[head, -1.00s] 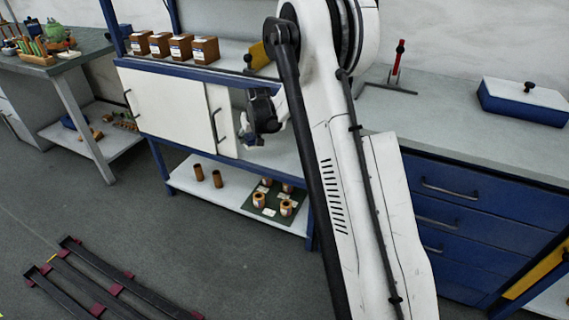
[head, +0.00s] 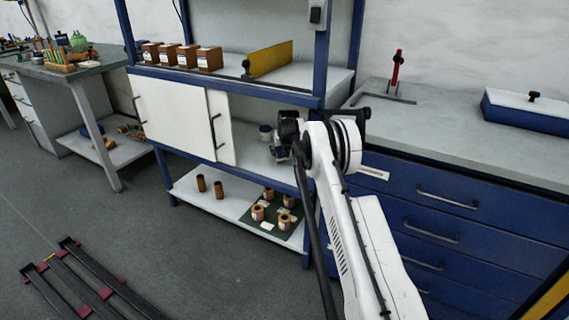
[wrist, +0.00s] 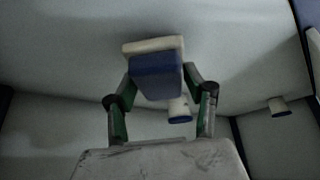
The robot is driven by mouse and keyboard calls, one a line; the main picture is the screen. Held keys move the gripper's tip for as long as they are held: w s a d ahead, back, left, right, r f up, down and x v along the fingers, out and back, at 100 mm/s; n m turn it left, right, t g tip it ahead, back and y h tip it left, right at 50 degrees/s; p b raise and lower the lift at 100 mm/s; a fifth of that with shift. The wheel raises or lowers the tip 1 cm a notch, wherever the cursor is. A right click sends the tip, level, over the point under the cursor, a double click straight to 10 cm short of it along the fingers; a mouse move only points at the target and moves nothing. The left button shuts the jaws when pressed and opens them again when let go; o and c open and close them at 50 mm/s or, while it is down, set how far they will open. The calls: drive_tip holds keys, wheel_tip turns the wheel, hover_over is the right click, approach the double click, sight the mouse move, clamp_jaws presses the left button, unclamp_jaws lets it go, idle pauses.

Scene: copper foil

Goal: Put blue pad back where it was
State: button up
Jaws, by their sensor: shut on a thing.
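The blue pad (wrist: 156,75) is a blue block with a cream layer along one side. In the wrist view it sits between the two fingers of my gripper (wrist: 157,82), which is shut on it. In the head view my gripper (head: 280,150) is at the open right part of the cabinet, beside the white sliding door (head: 180,115). The pad cannot be made out there; the wrist and arm cover much of that opening. The wrist view is dark, and whether the pad touches a surface cannot be told.
A jar with a dark lid (head: 266,134) stands in the cabinet near my gripper. The wrist view shows two white, blue-ended objects (wrist: 179,111) (wrist: 277,106). Blue posts (head: 325,60) frame the opening. Copper-coloured rolls (head: 258,212) stand on the shelf below.

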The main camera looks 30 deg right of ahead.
sight(282, 151)
drive_tip(key=shift+f+b, duration=0.4)
drive_tip(key=shift+f, duration=1.05)
drive_tip(key=shift+f, duration=0.15)
drive_tip(key=o, duration=1.1)
drive_tip(key=shift+r, duration=0.4)
drive_tip(key=shift+p+v, duration=0.9)
drive_tip(key=shift+v, duration=1.6)
drive_tip(key=shift+s, duration=0.15)
